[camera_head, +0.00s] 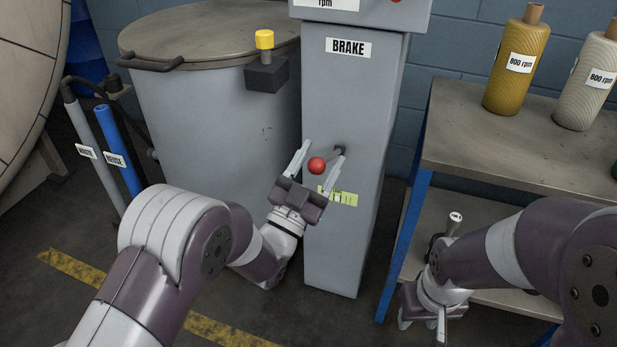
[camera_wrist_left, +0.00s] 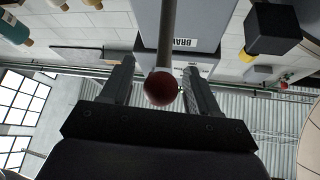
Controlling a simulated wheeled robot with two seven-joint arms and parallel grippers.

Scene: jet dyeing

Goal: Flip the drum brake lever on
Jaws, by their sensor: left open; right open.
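The brake lever (camera_head: 317,165) has a red ball knob and a short dark rod, set on the front of the grey post (camera_head: 350,120) under a "BRAKE" label (camera_head: 348,47). My left gripper (camera_head: 318,150) is open, with one finger on each side of the knob. In the left wrist view the red knob (camera_wrist_left: 161,88) hangs on its rod between the open fingers (camera_wrist_left: 160,75). I cannot tell whether a finger touches it. My right gripper (camera_head: 422,322) is low at the right, beside the workbench, open and far from the lever.
A large grey drum (camera_head: 215,110) with a lid stands left of the post. A workbench (camera_head: 520,135) with yarn cones marked "800 rpm" stands at the right. A yellow-capped black box (camera_head: 266,72) sits at the drum's edge. Blue and grey pipes (camera_head: 118,150) stand at the left.

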